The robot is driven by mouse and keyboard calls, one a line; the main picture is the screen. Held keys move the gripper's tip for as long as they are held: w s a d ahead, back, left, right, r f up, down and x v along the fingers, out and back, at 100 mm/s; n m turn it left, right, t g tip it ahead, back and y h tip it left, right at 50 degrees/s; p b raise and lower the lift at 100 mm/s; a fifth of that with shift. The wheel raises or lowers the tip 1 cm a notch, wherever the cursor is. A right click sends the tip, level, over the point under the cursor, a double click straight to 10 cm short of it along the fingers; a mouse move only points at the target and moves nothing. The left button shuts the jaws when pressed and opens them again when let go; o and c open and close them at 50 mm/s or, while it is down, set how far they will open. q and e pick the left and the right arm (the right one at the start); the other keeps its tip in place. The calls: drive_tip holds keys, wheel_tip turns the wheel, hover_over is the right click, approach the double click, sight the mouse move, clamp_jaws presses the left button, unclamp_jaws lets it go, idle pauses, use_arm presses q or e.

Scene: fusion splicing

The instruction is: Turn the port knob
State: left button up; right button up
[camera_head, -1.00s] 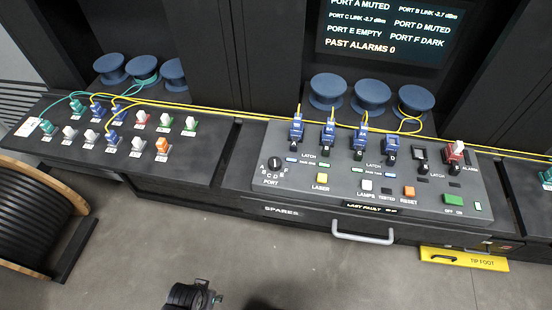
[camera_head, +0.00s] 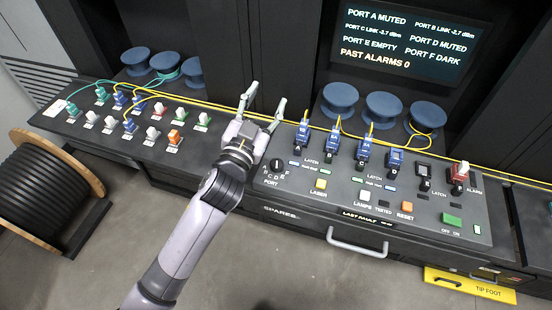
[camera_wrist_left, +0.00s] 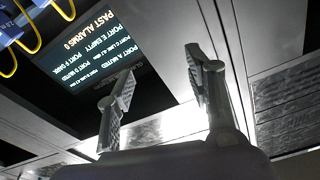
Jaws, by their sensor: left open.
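The port knob (camera_head: 277,166) is a small black round knob with a pale mark, at the left end of the grey control panel (camera_head: 335,208), with letters around it and PORT below. My left gripper (camera_head: 267,102) is open and empty in the head view. It is up and left of the knob, apart from it, with its fingers pointing toward the back of the bench. In the left wrist view its two fingers (camera_wrist_left: 160,85) are spread with nothing between them, and the knob is not in that view. My right gripper is not in view.
Several blue plugs (camera_head: 332,140) with yellow cables stand on the panel right of the knob. A yellow LASER button (camera_head: 321,184) is close by. Colored connectors (camera_head: 129,125) stand on the left bench. A status screen (camera_head: 400,40) hangs behind. A drawer handle (camera_head: 357,243) juts out in front.

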use_arm(q)
drive_tip(key=s+d+r+m+g+h, duration=0.3)
drive_tip(key=d+r+m+h, duration=0.6)
drive_tip(key=d+r+h, duration=0.25)
drive_tip(key=s+d+r+m+g+h, duration=0.35)
drive_tip(key=s+d+m+g, duration=0.4)
drive_tip(key=m+g, duration=0.45)
drive_tip(key=m+g+y, duration=0.3)
drive_tip(key=m+y, duration=0.4)
drive_tip(key=y, duration=1.5)
hover_over(277, 163)
wheel_tip(277, 163, down, 14)
wheel_tip(277, 163, down, 16)
drive_tip(key=p, duration=0.6)
drive_tip(key=shift+r, duration=0.2)
drive_tip(key=shift+f, duration=0.5)
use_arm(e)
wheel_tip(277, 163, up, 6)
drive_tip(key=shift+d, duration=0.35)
